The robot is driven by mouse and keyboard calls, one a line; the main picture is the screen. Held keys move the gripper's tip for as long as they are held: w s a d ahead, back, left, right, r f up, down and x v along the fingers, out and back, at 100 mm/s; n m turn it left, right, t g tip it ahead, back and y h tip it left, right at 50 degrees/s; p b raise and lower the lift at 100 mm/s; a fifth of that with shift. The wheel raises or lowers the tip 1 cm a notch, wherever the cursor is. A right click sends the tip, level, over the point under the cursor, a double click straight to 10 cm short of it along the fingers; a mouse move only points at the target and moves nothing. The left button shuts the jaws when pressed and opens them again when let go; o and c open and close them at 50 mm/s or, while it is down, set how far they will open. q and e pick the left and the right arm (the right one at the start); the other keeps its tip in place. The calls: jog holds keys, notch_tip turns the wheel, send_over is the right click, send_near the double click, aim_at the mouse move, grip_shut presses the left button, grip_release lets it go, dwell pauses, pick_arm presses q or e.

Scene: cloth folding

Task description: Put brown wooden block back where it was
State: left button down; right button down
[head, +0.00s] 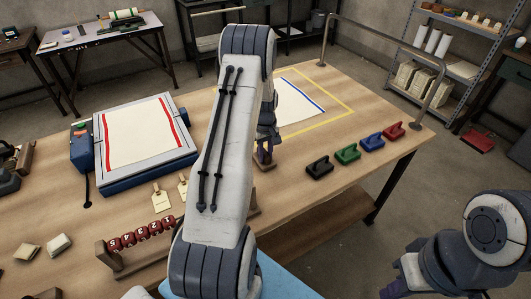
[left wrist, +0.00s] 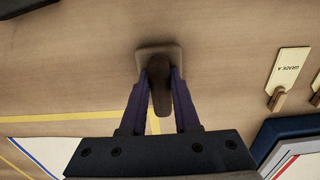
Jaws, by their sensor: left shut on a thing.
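The brown wooden block (left wrist: 160,98) has a squarish base and a raised grip, seen in the left wrist view. My left gripper (left wrist: 160,76) is shut on its grip, one purple finger on each side. In the head view my left arm hides much of this gripper (head: 264,147), and a bit of brown shows at its fingertips. Whether the block touches the table cannot be told. Part of my right gripper (head: 393,289) shows at the lower right, off the table; its fingertips are cut off.
Black (head: 319,167), green (head: 347,154), blue (head: 372,143) and red (head: 394,131) handled blocks stand in a row on the right. A yellow outline (head: 340,97) surrounds a blue-edged white sheet. A blue-framed board (head: 145,173) with red-striped cloth, tags (head: 161,197) and a red-numbered rack (head: 141,236) lie left.

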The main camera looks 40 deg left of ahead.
pick_arm(q)
jog(key=shift+f, duration=0.2)
jog(key=c, duration=0.6)
grip_release()
jog(key=shift+c, duration=0.2)
jog(key=shift+r, duration=0.15)
